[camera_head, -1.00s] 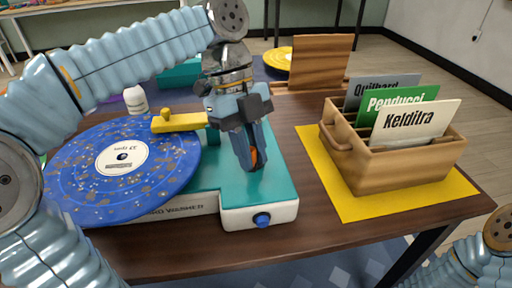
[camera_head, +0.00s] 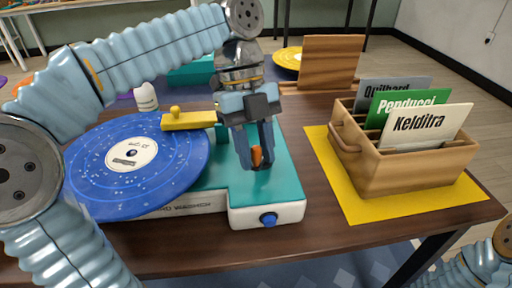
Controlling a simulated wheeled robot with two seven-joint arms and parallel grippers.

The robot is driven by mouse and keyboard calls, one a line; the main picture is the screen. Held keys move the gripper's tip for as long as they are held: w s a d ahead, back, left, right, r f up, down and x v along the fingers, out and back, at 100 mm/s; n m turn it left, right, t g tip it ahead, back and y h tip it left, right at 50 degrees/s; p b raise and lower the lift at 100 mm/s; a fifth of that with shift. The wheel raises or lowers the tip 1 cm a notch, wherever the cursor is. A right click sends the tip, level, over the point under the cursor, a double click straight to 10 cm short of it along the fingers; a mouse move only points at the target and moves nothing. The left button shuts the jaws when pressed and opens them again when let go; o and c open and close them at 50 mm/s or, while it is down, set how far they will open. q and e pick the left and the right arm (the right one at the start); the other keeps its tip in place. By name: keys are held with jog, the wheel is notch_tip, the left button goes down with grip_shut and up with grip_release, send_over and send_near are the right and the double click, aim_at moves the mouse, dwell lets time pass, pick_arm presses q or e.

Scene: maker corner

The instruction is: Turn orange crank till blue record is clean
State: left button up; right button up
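The blue record (camera_head: 95,180) lies flat on the teal and white record washer (camera_head: 290,190) at the left. Its surface shows small pale specks and no clear brown patches; its white label (camera_head: 118,160) is centred. A yellow arm (camera_head: 190,121) reaches over the record's edge. My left gripper (camera_head: 256,162) points down over the washer's teal top, its fingers closed around the orange crank (camera_head: 257,157). Only a bit of orange shows between the fingertips; the rest of the crank is hidden. My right gripper is out of view; only part of that arm shows at the lower right.
A wooden crate (camera_head: 400,174) with several labelled sleeves stands on a yellow mat (camera_head: 345,205) to the right. A blue knob (camera_head: 268,219) is on the washer's front. A white bottle (camera_head: 146,97) and a wooden stand (camera_head: 331,62) with a yellow disc (camera_head: 287,57) are behind.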

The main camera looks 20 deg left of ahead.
pick_arm(q)
jog(key=shift+o, duration=0.6)
jog(key=shift+d, duration=0.1)
